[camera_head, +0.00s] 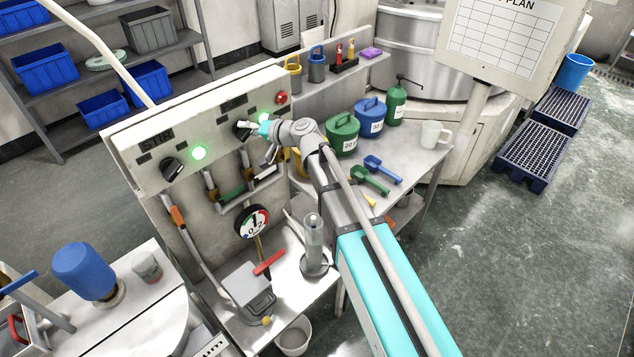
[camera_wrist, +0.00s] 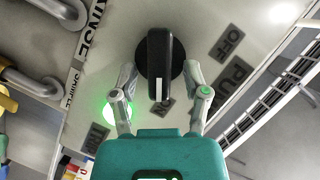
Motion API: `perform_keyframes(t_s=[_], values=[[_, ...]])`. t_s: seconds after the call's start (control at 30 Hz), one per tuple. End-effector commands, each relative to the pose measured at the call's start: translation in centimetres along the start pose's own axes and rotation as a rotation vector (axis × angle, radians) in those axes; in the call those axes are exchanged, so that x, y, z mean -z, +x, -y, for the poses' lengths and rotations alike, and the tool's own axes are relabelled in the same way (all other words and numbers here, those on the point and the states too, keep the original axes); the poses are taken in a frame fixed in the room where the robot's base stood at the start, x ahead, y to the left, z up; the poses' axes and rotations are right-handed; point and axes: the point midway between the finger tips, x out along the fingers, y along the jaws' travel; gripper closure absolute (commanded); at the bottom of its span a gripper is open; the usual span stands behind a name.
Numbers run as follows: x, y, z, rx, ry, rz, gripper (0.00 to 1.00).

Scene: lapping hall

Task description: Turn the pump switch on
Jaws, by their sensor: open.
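The pump switch (camera_wrist: 159,62) is a black knob with a raised bar handle on the pale panel (camera_wrist: 85,120). Its bar lies roughly upright in the wrist view, with its lower end by the partly hidden ON label (camera_wrist: 165,109). The OFF label (camera_wrist: 230,42) is up and to the right, near a PUMP label (camera_wrist: 238,78). A green lamp (camera_wrist: 116,109) is lit beside it. My gripper (camera_wrist: 161,72) is open, one finger on each side of the knob; I cannot tell whether they touch it. In the head view my gripper (camera_head: 256,128) is at the panel's right knob (camera_head: 241,131).
Pipes (camera_head: 247,165) and a gauge (camera_head: 252,221) are below. A bench with jugs (camera_head: 343,133) stands right.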

Motion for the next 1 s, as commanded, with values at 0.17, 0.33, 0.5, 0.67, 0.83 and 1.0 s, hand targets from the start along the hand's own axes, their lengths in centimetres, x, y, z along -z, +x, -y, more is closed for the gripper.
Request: perform_keyframes(t_s=[0.17,0.33,0.5,0.67,0.83,1.0], values=[[0.05,-0.07,0.59,-0.052,-0.130,0.001,0.40],[0.00,-0.08,0.82,-0.121,-0.295,0.000,0.40],[-0.18,0.00,1.00,-0.190,-0.464,0.001,0.40],[-0.34,0.06,1.07,-0.252,-0.614,0.001,0.40],[-0.52,0.15,1.17,-0.310,-0.753,0.000,0.40],[-0.62,0.20,1.25,-0.355,-0.863,0.001,0.40]])
